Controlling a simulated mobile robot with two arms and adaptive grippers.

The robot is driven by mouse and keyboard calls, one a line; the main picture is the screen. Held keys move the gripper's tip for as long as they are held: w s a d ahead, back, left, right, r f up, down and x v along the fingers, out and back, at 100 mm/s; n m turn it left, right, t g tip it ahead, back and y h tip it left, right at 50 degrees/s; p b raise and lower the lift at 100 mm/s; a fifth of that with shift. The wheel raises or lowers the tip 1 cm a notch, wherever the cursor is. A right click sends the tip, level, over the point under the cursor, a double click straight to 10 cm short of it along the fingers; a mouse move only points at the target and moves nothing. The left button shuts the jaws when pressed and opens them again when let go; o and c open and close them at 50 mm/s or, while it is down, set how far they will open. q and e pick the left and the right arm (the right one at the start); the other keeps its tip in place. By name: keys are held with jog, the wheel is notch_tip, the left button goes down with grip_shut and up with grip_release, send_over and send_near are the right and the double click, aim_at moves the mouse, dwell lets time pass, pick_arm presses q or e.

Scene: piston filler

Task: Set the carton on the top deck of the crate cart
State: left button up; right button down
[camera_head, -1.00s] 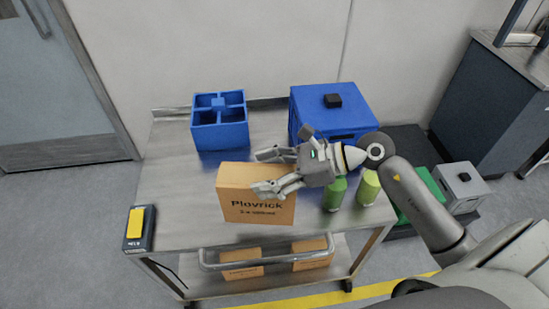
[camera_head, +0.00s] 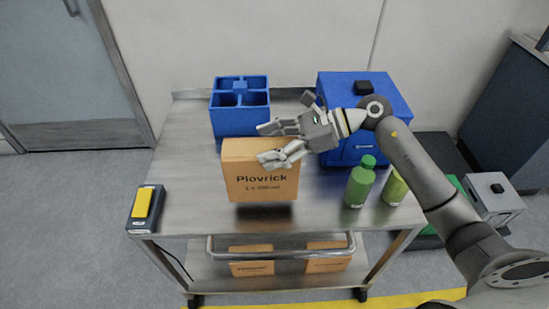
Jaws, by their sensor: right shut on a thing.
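The carton (camera_head: 258,182), brown and printed "Plovrick", is upright over the top deck (camera_head: 185,190) of a two-level metal cart, in front of a blue divided crate. My right gripper (camera_head: 268,143) comes in from the right and is shut on the carton's upper part, one finger behind it and one across its front. A dark patch shows on the deck under the carton; I cannot tell whether its base touches the deck. My left gripper is not in view.
The blue divided crate (camera_head: 240,125) and a blue lidded box (camera_head: 385,105) stand at the back of the deck. Green bottles (camera_head: 359,188) stand right of the carton. A yellow-topped device (camera_head: 145,207) sits at the left corner. Two cartons (camera_head: 251,262) lie on the lower shelf.

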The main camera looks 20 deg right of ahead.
notch_tip(320, 180, down, 5)
jog(key=shift+f, duration=0.1)
dwell(0.3)
jog(key=shift+f, duration=0.1)
jog(key=shift+c, duration=1.7)
grip_release()
